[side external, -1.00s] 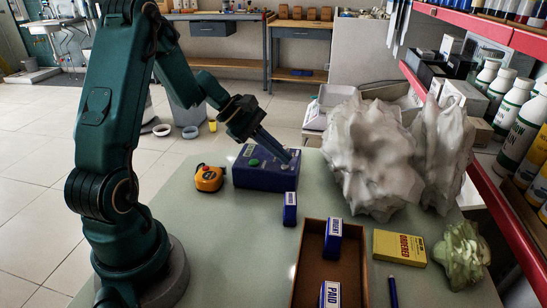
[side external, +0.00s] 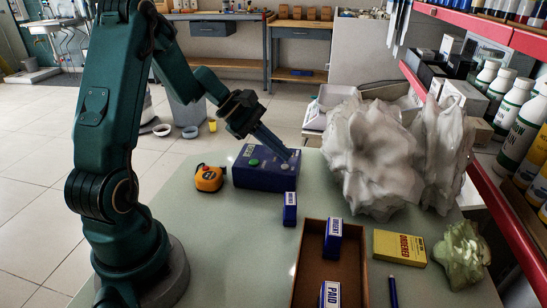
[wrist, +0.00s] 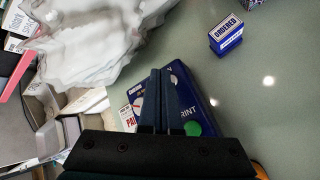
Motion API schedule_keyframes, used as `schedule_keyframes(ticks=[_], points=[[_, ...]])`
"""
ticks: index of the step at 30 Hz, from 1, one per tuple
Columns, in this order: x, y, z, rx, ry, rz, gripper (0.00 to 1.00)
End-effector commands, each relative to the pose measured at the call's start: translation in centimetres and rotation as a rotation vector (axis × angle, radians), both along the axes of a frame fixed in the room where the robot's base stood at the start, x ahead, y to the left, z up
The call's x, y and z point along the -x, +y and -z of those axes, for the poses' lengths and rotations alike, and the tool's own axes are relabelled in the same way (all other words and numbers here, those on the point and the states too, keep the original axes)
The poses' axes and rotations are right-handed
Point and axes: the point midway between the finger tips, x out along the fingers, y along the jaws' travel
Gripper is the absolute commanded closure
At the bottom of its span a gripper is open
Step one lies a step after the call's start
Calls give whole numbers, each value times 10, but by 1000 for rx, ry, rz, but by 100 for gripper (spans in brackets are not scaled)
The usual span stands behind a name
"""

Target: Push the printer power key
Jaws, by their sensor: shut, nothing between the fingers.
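The printer is a dark blue box (side external: 262,178) on the table, with a green button (side external: 254,162) on its sloped top. In the wrist view the blue box (wrist: 183,80) shows lettering ending in "RINT" and the green button (wrist: 192,129) at lower right. My gripper (side external: 289,157) is shut and empty, its fingertips over the right part of the box's top, at or very near the surface. In the wrist view the closed fingers (wrist: 160,78) cover part of the top, so any key under them is hidden. I cannot tell whether the tips touch.
A yellow-orange tape measure (side external: 208,178) sits left of the box. A small blue stamp box (side external: 290,208) stands in front. A brown tray (side external: 309,240) holds more stamp boxes, beside a yellow box (side external: 399,247). Large pale rocks (side external: 374,155) stand close on the right.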

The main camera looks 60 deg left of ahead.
Motion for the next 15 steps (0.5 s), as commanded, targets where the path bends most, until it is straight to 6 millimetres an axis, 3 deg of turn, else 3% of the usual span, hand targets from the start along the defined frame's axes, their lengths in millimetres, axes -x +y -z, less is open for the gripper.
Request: schedule_keyframes(ticks=[7, 15], points=[[-1, 0, -4, -2, -3, -1, 100], [-1, 1, -29, -3, -5, 1, 100]])
